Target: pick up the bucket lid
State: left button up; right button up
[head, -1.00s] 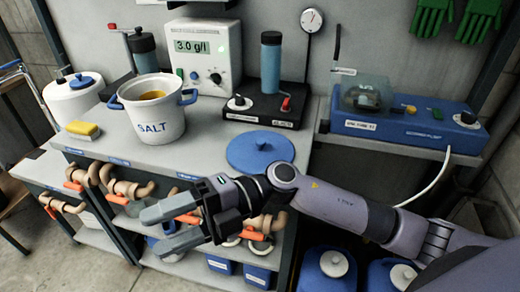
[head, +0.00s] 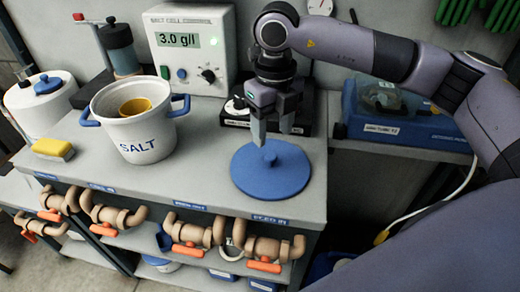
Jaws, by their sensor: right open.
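The bucket lid is a flat blue disc (head: 270,178) with a small raised knob (head: 270,158) at its middle, lying on the grey bench top. My right gripper (head: 272,138) points straight down over the lid, with its two fingers apart. The fingertips are just above or beside the knob; I cannot tell whether they touch it. The white bucket marked SALT (head: 138,128) stands uncovered to the left, with blue handles and a yellow cup inside. My left gripper is not in view.
The salt cell control box (head: 190,48) stands behind the bucket. A yellow sponge (head: 53,148) lies left of it. A blue pump unit (head: 405,118) is at the right. Pipes with orange valve handles (head: 188,250) run below the bench's front edge.

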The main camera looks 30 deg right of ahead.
aim_at(271, 156)
jog(key=shift+w+f, duration=0.15)
jog(key=shift+f, duration=0.15)
jog(key=shift+f+p, duration=0.8)
jog(key=shift+f, duration=2.4)
grip_shut()
